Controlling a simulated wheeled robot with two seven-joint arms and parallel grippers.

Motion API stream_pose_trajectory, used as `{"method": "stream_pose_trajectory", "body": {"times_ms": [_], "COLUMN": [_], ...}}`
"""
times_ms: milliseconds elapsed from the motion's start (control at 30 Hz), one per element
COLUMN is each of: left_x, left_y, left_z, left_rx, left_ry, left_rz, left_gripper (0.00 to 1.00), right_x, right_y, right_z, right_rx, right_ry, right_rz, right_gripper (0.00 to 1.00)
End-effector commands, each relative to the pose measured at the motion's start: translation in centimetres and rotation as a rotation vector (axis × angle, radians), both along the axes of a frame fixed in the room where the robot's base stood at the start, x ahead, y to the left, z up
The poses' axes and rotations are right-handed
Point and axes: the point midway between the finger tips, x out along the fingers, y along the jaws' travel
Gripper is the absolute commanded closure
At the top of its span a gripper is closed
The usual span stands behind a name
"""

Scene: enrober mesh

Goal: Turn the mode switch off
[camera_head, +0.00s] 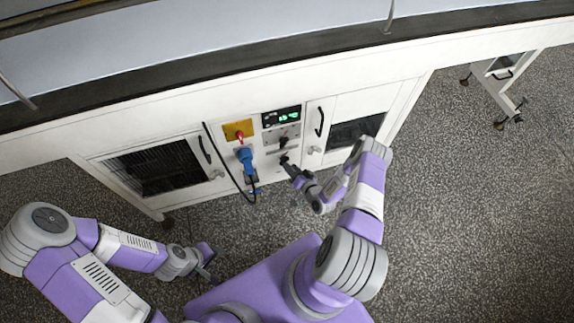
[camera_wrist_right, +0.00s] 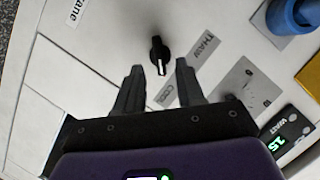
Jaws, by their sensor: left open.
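The mode switch appears to be the small black rotary knob (camera_wrist_right: 158,54) on the white panel in the right wrist view. Its pointer is towards the bottom of that picture, and labels that seem to read THAW and COOL are beside it. My right gripper (camera_wrist_right: 159,70) is open, its two fingers on either side of the knob's line; I cannot tell whether they touch it. In the head view my right gripper (camera_head: 287,165) is at the panel's lower part and hides the knob there. My left gripper (camera_head: 209,267) is open and empty, low over the floor.
Above the knob are another black knob (camera_head: 283,140) and a green-lit display (camera_head: 281,117). A red switch on a yellow plate (camera_head: 238,131) and a blue plug (camera_head: 246,158) with a hanging black cable are to the left. Doors with black handles (camera_head: 320,121) flank the panel.

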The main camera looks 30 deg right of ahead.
Motion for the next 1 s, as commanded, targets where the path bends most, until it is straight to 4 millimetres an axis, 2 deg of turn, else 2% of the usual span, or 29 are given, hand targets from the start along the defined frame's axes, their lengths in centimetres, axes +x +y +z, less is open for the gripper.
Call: {"method": "stream_pose_trajectory", "body": {"times_ms": [100, 233, 600, 833, 1000], "left_x": [0.0, 0.0, 0.0, 0.0, 0.0], "left_y": [0.0, 0.0, 0.0, 0.0, 0.0], "left_z": [-0.9, -1.4, -1.5, -1.5, -1.4], "left_rx": [0.0, 0.0, 0.0, 0.0, 0.0], "left_ry": [0.0, 0.0, 0.0, 0.0, 0.0], "left_rz": [0.0, 0.0, 0.0, 0.0, 0.0], "left_gripper": [0.57, 0.57, 0.57, 0.57, 0.57], "right_x": [1.9, 3.2, 3.9, 3.8, 3.8], "right_y": [0.1, 0.2, 0.2, 0.2, 0.2], "right_z": [-0.7, -1.0, -1.1, -1.1, -1.0], "right_rx": [-0.002, -0.002, 0.0, 0.0, -0.008], "right_ry": [-0.001, 0.0, 0.002, 0.002, 0.004], "right_rz": [0.001, 0.001, -0.001, -0.001, 0.001], "right_gripper": [0.62, 0.62, 0.62, 0.97, 0.98]}}
